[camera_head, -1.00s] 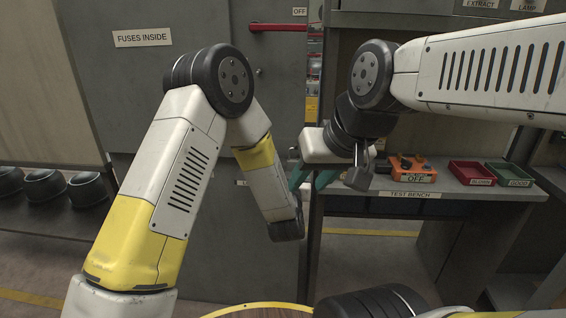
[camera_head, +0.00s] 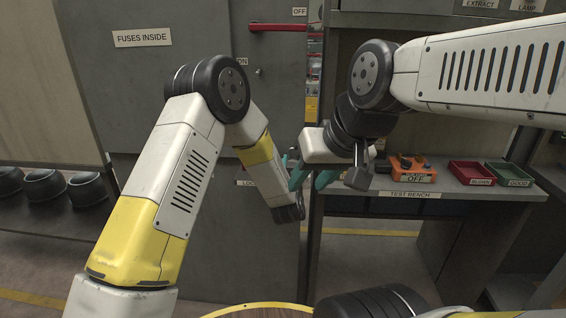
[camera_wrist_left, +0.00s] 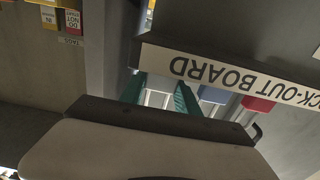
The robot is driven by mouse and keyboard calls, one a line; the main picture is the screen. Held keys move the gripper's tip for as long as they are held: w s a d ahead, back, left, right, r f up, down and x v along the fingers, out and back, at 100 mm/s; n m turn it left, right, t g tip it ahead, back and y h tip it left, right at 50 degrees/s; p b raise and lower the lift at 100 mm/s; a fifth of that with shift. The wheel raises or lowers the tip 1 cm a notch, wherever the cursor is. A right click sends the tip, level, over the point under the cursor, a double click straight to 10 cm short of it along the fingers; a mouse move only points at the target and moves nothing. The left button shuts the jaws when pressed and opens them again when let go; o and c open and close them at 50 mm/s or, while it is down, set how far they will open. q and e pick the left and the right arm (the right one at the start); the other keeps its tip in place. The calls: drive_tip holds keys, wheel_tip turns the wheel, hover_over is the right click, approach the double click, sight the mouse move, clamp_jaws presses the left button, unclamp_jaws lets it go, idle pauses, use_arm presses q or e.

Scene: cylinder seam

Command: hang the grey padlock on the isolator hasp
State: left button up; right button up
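In the left wrist view, a light grey shape (camera_wrist_left: 158,84), perhaps the grey padlock, shows below the lock-out board's upside-down label and between the teal fingers of my left gripper (camera_wrist_left: 160,97). The fingers stand apart; I see no grip on it. In the head view my left forearm hides this gripper. My right gripper (camera_head: 311,178) has its teal fingers spread, with nothing seen between them, in front of the cabinet edge. The isolator's red handle (camera_head: 285,27) lies level beside the OFF label. A small grey fitting (camera_head: 258,72) below may be the hasp; it is too small to tell.
A blue padlock (camera_wrist_left: 212,95) and a red one (camera_wrist_left: 258,104) hang at the lock-out board (camera_wrist_left: 225,72). The test bench (camera_head: 450,190) holds an orange device (camera_head: 412,170), a red tray (camera_head: 471,174) and a green tray (camera_head: 510,175). The cabinet stands close to both arms.

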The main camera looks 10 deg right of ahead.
use_arm(q)
clamp_jaws()
wheel_tip(320, 180, up, 10)
drive_tip(key=shift+r, duration=0.1)
idle(0.5)
